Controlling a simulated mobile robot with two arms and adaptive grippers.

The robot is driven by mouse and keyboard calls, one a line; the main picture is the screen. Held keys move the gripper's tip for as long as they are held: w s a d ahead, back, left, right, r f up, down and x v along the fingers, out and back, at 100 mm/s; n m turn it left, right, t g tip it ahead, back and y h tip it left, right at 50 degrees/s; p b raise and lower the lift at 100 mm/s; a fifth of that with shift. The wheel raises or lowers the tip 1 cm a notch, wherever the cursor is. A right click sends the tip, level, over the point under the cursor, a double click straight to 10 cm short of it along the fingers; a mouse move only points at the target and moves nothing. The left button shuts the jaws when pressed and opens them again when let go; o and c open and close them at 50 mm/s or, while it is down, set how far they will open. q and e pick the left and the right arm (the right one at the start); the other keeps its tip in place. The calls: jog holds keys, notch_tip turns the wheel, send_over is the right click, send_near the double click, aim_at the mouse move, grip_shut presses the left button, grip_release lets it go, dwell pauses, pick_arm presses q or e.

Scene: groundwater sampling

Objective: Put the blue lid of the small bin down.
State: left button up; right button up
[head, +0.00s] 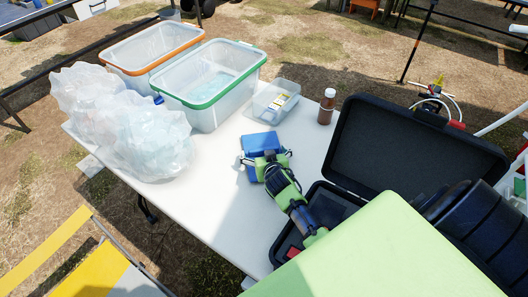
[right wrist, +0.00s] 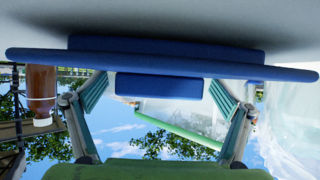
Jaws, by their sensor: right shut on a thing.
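The blue lid (head: 260,140) is in the grasp of my right gripper (head: 265,158), over the white table in the head view. In the right wrist view the lid (right wrist: 160,62) spans the picture edge-on, close to the table surface. The gripper's two fingers (right wrist: 160,90) are on either side of the lid's raised blue grip. I cannot tell whether the lid touches the table. The small clear bin (head: 268,112) stands open just behind the lid, with small items inside. My left gripper is not in view.
A clear bin with a green rim (head: 205,101) and one with an orange rim (head: 127,70) stand behind left. Bagged items (head: 150,150) lie on the left. A brown bottle (head: 326,107) and an open black case (head: 405,150) are right. The white table (head: 200,200) is bare at front left.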

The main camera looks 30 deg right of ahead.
jog(key=o, duration=0.8)
jog(key=shift+s, duration=0.1)
jog(key=v, duration=1.2)
jog(key=shift+r, duration=0.1)
